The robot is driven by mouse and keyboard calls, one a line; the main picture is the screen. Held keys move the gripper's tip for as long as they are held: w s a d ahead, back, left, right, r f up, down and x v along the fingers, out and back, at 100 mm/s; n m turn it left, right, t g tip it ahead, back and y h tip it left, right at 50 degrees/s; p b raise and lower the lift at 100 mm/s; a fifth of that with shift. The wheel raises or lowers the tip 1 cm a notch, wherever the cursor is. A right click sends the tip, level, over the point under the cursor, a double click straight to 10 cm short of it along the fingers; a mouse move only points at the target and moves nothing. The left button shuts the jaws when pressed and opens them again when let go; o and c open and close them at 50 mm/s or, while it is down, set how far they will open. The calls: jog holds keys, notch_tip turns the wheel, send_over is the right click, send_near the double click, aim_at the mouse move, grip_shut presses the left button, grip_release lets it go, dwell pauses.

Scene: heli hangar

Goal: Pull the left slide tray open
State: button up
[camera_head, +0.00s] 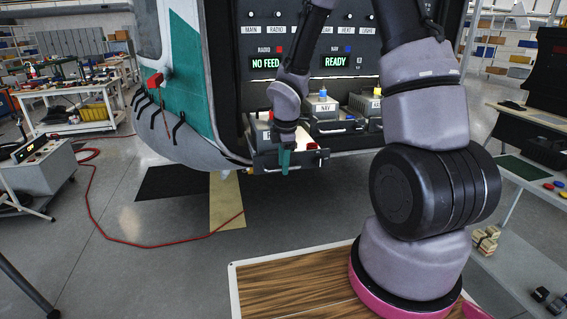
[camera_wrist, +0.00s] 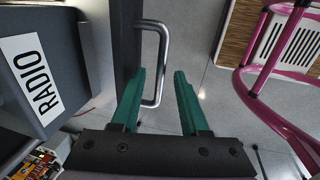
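The left slide tray (camera_head: 262,160) is a dark tray low in the helicopter's equipment bay, bearing a grey box. In the wrist view the box (camera_wrist: 62,70) carries a white RADIO label, and the tray's dark front panel (camera_wrist: 126,40) has a silver U-shaped handle (camera_wrist: 161,50). My gripper (camera_head: 285,170) hangs down in front of the tray, hiding part of its front. In the wrist view its green fingers (camera_wrist: 160,72) are apart, one on each side of the handle's bar. A gap shows beside the bar, so the fingers are not closed on it.
A NAV unit (camera_head: 322,107) stands on the neighbouring tray to the right. Above are a RADIO display reading NO FEED (camera_head: 265,63) and a NAV display reading READY (camera_head: 336,61). A red cable (camera_head: 110,235) lies on the left floor. The floor before the bay is mostly clear.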

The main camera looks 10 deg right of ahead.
notch_tip(320, 180, up, 11)
jog(key=s, duration=0.2)
jog(key=shift+f, duration=0.2)
jog(key=s+d+r+m+t+y, duration=0.1)
jog(key=s+d+r+m+t, duration=0.1)
jog(key=s+r+m, duration=0.7)
jog(key=s+d+r+m+t+y, duration=0.1)
jog(key=s+d+r+m+t, duration=0.2)
jog(key=s+r+m, duration=0.6)
notch_tip(320, 180, up, 3)
jog(key=m, duration=0.4)
jog(key=shift+d, duration=0.35)
